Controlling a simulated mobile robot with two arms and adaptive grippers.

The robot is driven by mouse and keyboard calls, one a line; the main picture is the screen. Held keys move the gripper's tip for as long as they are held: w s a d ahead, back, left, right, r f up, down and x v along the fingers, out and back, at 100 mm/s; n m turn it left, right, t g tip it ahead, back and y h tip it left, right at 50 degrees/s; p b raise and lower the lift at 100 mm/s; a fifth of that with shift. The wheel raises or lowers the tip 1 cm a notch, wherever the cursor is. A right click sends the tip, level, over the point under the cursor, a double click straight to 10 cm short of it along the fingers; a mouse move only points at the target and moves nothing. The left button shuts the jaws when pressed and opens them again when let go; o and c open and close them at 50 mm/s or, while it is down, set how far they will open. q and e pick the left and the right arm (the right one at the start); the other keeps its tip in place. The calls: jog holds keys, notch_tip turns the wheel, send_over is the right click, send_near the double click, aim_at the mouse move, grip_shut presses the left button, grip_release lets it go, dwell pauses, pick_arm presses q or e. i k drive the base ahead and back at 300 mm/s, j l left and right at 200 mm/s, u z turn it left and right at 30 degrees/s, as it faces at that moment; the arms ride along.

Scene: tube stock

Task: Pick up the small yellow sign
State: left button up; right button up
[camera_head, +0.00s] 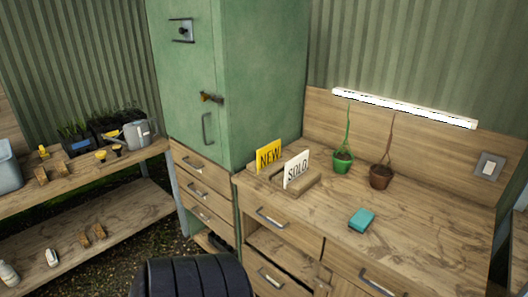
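The small yellow sign (269,155) reads "NEW" and stands upright at the back left of the wooden workbench, close to the green cabinet. A white sign (297,168) reading "SOLD" stands just in front of it and to its right. Both stand at a low wooden holder (309,186), and the lower edge of the yellow sign is partly hidden. Neither of my grippers shows in the head view.
A tall green cabinet (265,90) rises left of the signs. Shelves (90,181) with plants stand at left.

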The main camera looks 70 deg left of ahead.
aim_at(269, 154)
jog(key=u, duration=2)
